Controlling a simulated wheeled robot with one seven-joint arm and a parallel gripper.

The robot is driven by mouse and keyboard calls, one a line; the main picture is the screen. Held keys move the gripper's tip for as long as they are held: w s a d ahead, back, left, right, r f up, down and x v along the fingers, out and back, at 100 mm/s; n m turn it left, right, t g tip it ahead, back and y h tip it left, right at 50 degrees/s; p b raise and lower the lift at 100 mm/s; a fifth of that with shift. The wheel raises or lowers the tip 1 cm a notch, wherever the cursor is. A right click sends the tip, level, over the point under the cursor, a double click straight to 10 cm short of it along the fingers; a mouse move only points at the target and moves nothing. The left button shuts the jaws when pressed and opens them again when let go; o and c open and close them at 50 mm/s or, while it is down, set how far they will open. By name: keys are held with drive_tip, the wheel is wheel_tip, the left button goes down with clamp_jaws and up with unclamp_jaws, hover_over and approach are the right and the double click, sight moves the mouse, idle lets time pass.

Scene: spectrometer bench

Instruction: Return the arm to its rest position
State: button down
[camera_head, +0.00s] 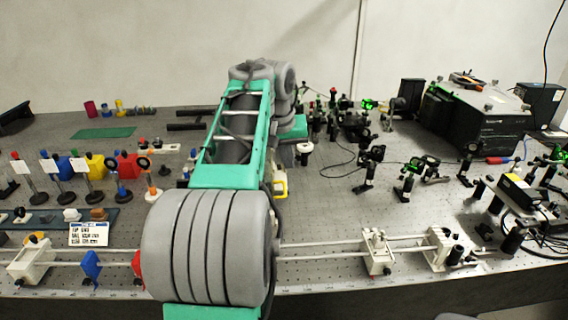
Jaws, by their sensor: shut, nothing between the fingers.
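My arm (232,135) rises from the bottom centre of the view, teal and grey, and bends at a grey elbow joint (262,74) over the bench. Past the elbow it folds down behind its own upper part, where a small teal piece (293,128) shows on the right. My gripper is hidden behind the arm, so its fingers cannot be made out. Two dark parallel bars (190,127) stick out left of the arm; I cannot tell what they belong to. No object is seen held.
The grey perforated bench (330,215) carries a rail (310,248) with white carriages along its front. Mounted coloured optics (95,167) stand at left, a green mat (104,133) behind them. Black optic mounts (370,165) and a large black instrument (475,112) stand at right.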

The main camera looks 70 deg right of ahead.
wheel_tip(320, 180, up, 6)
drive_tip(key=s+a+f+p, duration=0.1)
drive_tip(key=s, duration=0.1)
drive_tip(key=w+a+f+n+t+y, duration=0.1)
drive_tip(key=w+a+f+n, duration=0.3)
drive_tip(key=w+a, duration=0.75)
drive_tip(key=w+a+f+n+t, duration=0.2)
drive_tip(key=w+a+f+n, duration=0.2)
drive_tip(key=w+a, duration=0.8)
drive_tip(key=s+a+f+n+y, duration=0.1)
drive_tip(key=a+f+n, duration=0.1)
drive_tip(key=a, duration=0.7)
drive_tip(key=a+f+n+y, duration=0.1)
drive_tip(key=a+f+n, duration=0.1)
drive_tip(key=a+f, duration=0.3)
drive_tip(key=s+a+f+n+y+p, duration=0.1)
drive_tip(key=a+f, duration=0.3)
drive_tip(key=a, duration=0.8)
drive_tip(key=shift+s+a+f+n, duration=0.15)
drive_tip(key=shift+s+a+n, duration=0.15)
drive_tip(key=shift+n, duration=0.4)
